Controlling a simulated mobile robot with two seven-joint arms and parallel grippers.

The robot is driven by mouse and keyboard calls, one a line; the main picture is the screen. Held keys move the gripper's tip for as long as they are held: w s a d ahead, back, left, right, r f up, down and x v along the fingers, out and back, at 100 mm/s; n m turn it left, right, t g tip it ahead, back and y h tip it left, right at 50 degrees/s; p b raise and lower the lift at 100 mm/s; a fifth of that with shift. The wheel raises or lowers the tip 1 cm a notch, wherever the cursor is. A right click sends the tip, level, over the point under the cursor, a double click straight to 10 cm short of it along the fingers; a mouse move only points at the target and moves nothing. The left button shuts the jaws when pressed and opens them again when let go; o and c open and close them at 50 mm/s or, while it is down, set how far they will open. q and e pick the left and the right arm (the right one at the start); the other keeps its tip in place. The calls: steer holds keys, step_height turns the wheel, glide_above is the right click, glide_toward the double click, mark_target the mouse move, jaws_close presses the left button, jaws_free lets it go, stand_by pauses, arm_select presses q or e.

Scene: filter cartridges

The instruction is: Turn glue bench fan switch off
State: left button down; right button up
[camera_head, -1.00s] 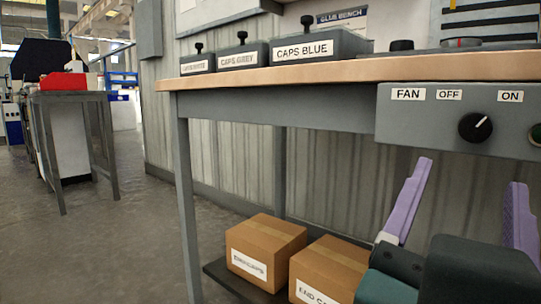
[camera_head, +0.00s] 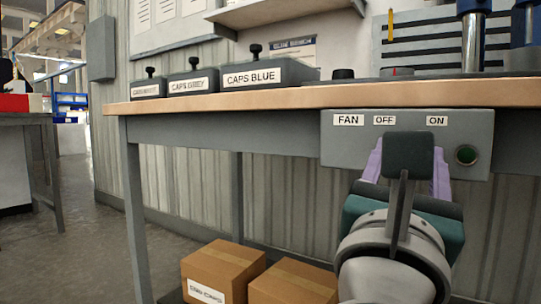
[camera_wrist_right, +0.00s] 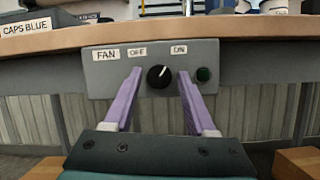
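The glue bench fan switch is a black round knob (camera_wrist_right: 159,77) on a grey panel (camera_head: 335,152) under the bench edge. Labels FAN, OFF and ON sit above it, OFF on the left and ON on the right. In the right wrist view the knob's light pointer mark tilts up and right, toward ON. My right gripper (camera_wrist_right: 160,73) is open, its purple fingers on either side of the knob with gaps visible. In the head view my right gripper (camera_head: 406,165) and wrist hide the knob. My left gripper is not in view.
A green round button (camera_head: 466,154) sits right of the knob, near my right finger. The wooden bench top (camera_head: 220,102) overhangs just above. Lidded boxes, including CAPS BLUE (camera_head: 268,76), stand on it. Cardboard boxes (camera_head: 222,268) sit low beneath the bench.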

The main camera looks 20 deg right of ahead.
jaws_close()
stand_by(0.4)
steer(key=shift+s+d+r+n+t+y+p, duration=0.1)
steer(key=shift+n+t+y+p, duration=0.3)
steer(key=shift+n+y+p, duration=1.85)
steer(key=shift+s+d+r+n+t+y+p, duration=0.15)
steer(key=shift+n+t+y+p, duration=0.25)
steer(key=shift+n+p, duration=3.55)
steer(key=shift+a+r+n+t+y+p, duration=0.1)
steer(key=shift+n+t+y+p, duration=0.3)
steer(key=shift+n+y+p, duration=1.85)
steer(key=shift+n+h+p, duration=0.75)
steer(key=shift+h+p, duration=0.15)
steer(key=shift+o, duration=1.4)
jaws_free()
